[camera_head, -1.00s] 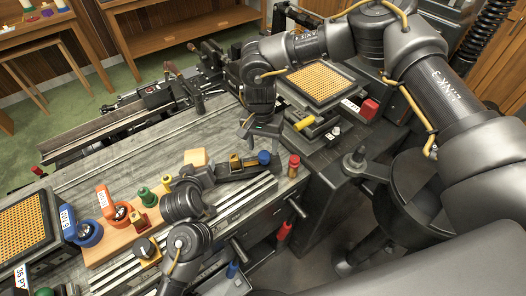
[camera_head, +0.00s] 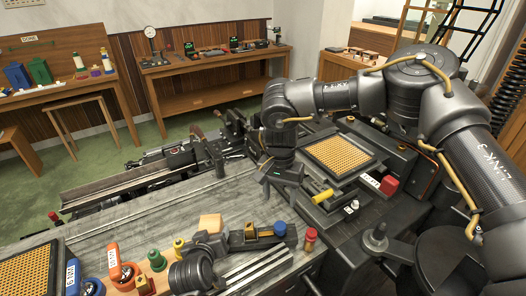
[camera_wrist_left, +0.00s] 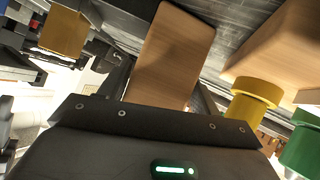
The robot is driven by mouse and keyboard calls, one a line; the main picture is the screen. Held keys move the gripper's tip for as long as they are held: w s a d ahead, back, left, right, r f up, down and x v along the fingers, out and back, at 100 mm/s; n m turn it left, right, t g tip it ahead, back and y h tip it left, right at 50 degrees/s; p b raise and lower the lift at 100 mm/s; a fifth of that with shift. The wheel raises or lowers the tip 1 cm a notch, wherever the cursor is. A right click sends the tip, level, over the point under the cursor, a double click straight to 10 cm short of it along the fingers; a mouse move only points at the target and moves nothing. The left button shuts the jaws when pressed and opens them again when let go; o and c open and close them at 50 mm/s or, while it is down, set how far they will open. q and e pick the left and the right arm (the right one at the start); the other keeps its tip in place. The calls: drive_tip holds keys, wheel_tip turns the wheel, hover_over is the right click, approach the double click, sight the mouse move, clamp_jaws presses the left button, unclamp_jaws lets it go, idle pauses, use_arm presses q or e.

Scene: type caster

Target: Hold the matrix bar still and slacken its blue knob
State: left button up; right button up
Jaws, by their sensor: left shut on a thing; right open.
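The matrix bar (camera_head: 245,239) is a dark bar with a brass piece, lying near the bench's front edge. Its blue knob (camera_head: 280,229) is at the right end. My left gripper (camera_head: 216,241) is shut at the bar's left end; the exact contact is hidden. In the left wrist view a tan wooden block (camera_wrist_left: 172,50) shows between the dark fingers, and a brass piece (camera_wrist_left: 63,32) is at upper left. My right gripper (camera_head: 279,191) is open and empty, pointing down, above and behind the blue knob and apart from it.
A red-topped post (camera_head: 310,236) stands right of the blue knob. A yellow handle (camera_head: 322,197) is near my right gripper. Yellow (camera_head: 178,247) and green (camera_head: 157,260) knobs stand left of my left gripper. The bench top behind the bar (camera_head: 150,225) is mostly clear.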

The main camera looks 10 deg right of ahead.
use_arm(q)
drive_tip(key=o, duration=1.1)
